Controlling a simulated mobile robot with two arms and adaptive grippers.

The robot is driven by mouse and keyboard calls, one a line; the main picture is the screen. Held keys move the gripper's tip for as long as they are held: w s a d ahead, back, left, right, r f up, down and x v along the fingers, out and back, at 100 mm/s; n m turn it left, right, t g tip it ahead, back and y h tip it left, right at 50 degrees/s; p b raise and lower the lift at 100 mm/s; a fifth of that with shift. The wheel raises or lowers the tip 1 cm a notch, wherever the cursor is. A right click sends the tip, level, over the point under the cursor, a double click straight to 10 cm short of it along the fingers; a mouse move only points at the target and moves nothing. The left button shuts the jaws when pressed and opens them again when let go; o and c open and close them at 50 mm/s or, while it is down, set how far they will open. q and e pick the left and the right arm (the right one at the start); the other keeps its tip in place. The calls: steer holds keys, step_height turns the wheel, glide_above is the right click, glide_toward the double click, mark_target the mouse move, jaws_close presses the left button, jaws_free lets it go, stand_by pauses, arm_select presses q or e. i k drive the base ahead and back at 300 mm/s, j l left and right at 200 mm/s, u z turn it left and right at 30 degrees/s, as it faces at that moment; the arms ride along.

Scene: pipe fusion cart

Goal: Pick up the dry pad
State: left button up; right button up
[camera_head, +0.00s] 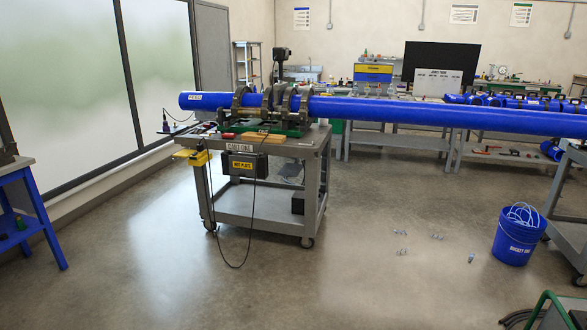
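The grey fusion cart (262,206) stands in the middle of the room, with a clamp machine (268,103) on top holding a long blue pipe (420,112). On the cart's front top edge lie a small red item (228,136) and a flat tan item (276,139). I cannot tell which small item, if any, is the dry pad. Neither of my grippers is in view.
A yellow item (190,156) sits at the cart's left end, and a black cable (232,264) hangs to the floor. A blue bucket (515,236) and several small pieces (402,251) are on the floor at right. The front floor is mostly clear. A blue-legged bench (40,222) stands at left.

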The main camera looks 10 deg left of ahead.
mark_target(226, 136)
steer(key=i+j, duration=0.15)
steer(key=i, duration=0.25)
steer(key=i+j, duration=0.15)
steer(key=i, duration=0.3)
steer(key=i+j, duration=0.1)
steer(key=i, duration=0.3)
steer(key=i+j+z, duration=0.1)
steer(key=i, duration=0.35)
steer(key=i+u, duration=0.15)
steer(key=i, duration=0.45)
steer(key=i+u, duration=0.15)
steer(key=i, duration=0.45)
steer(key=i+l+u, duration=0.1)
steer(key=i, duration=0.55)
